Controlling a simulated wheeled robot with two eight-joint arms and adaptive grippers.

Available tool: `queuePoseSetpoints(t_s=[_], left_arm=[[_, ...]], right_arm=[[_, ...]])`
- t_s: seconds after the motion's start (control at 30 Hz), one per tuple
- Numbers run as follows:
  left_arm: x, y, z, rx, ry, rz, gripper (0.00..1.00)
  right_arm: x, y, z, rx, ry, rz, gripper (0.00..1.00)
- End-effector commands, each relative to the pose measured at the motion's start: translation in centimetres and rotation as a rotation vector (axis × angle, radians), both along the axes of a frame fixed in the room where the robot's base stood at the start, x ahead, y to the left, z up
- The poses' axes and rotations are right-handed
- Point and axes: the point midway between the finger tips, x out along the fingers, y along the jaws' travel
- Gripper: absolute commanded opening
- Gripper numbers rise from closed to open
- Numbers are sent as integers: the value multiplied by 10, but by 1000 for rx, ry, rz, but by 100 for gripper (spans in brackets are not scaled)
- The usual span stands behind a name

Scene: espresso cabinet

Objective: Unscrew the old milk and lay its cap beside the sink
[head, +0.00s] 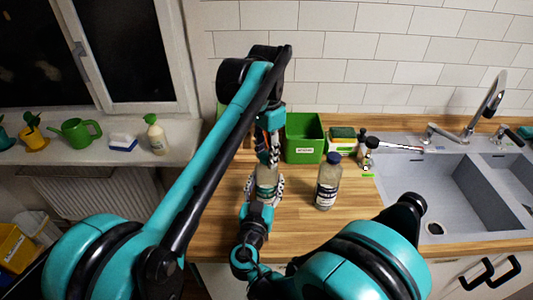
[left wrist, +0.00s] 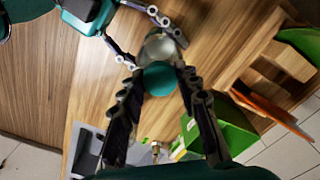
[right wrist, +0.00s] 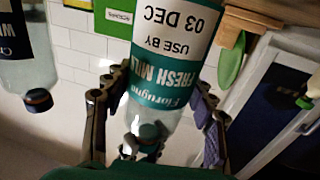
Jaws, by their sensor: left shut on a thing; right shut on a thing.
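A milk bottle (head: 266,180) stands upright on the wooden counter, left of the sink (head: 435,180). In the right wrist view its label (right wrist: 165,60) reads "FRESH MILK, USE BY 03 DEC". My right gripper (right wrist: 160,105) is shut around the bottle's body. My left gripper (left wrist: 158,85) comes from above and is shut on the teal cap (left wrist: 158,78). In the head view my left arm partly hides the bottle's top.
A second bottle (head: 328,182) with a dark blue cap stands close on the right. Small bottles (head: 370,145) and a green tag (head: 367,175) are by the sink's left edge. The front counter has some bare wood.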

Motion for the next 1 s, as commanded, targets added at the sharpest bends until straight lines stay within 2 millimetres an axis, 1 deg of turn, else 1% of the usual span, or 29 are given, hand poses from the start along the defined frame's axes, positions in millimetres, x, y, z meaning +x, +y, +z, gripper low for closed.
queuePoseSetpoints(t_s=[0.67,0.7,0.77,1.0], left_arm=[[0,1,0,2,2,-1,0],[0,1,0,2,2,-1,37],[0,1,0,2,2,-1,53],[0,0,0,1,1,-1,53]], right_arm=[[0,-1,0,1,0,-1,0],[0,-1,0,1,0,-2,0],[0,-1,0,1,0,-2,0],[0,-1,0,1,0,-1,0]])
